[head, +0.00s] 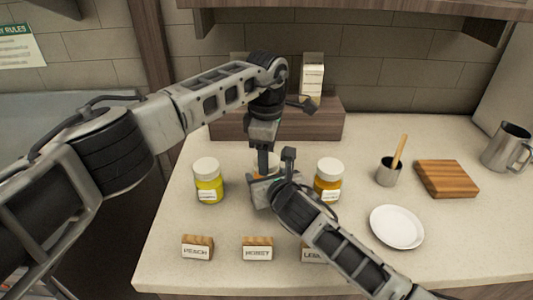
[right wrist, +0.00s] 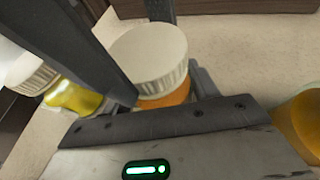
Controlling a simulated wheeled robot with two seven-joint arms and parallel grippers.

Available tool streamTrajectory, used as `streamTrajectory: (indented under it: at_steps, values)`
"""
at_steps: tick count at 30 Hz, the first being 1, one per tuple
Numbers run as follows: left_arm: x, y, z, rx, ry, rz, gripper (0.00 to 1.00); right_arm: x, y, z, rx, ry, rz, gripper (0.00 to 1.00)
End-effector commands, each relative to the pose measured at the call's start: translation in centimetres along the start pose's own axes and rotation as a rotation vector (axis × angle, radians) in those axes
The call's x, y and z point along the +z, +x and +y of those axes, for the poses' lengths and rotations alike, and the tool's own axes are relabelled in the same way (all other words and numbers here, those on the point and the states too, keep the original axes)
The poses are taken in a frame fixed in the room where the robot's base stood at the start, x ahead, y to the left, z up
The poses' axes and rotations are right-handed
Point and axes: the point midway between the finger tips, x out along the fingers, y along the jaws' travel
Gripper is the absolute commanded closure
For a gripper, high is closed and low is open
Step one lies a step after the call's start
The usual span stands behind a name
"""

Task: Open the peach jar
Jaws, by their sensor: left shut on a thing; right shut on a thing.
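A jar with orange contents (right wrist: 166,98) stands in the middle of the row with its white ribbed lid (right wrist: 148,50) on it; its label is hidden, and I cannot read whether it is the peach one. My right gripper (head: 268,184) is low at the jar's front, shut around its body; in the right wrist view the fingers flank it below the lid. My left gripper (head: 268,158) comes down from above and is shut on the lid, which it largely hides in the head view.
A yellow jar (head: 208,184) stands left and an amber jar (head: 328,183) right, both lidded. Wooden name blocks lie in front, including PEACH (head: 197,248) and HONEY (head: 257,249). A white plate (head: 397,228), small cup (head: 388,175), wooden board (head: 446,179) and metal mug (head: 507,148) are to the right.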

Motion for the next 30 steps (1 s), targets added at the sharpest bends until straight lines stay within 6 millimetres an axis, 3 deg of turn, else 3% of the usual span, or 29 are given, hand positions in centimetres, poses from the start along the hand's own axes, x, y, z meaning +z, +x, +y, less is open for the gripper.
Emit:
streamTrajectory:
  at_steps: [2,3,5,22,30]
  values:
    - [0.0,-0.1,0.0,0.001,0.001,0.000,0.77,0.0,0.0,0.0,0.000,0.000,0.000,1.00]
    - [0.0,-0.1,0.0,0.001,0.002,0.000,0.42,0.0,0.0,0.0,0.000,0.000,0.000,1.00]
    - [0.0,0.0,0.0,0.000,0.002,0.001,0.28,0.0,0.0,0.0,0.000,0.000,0.000,1.00]
    - [0.3,-0.1,-0.2,-0.009,0.010,-0.003,0.28,0.0,0.1,-0.5,-0.009,0.000,0.001,1.00]
    - [0.4,-3.3,-0.1,-0.002,0.010,-0.004,0.28,-0.2,0.1,-0.5,-0.011,0.000,0.007,1.00]
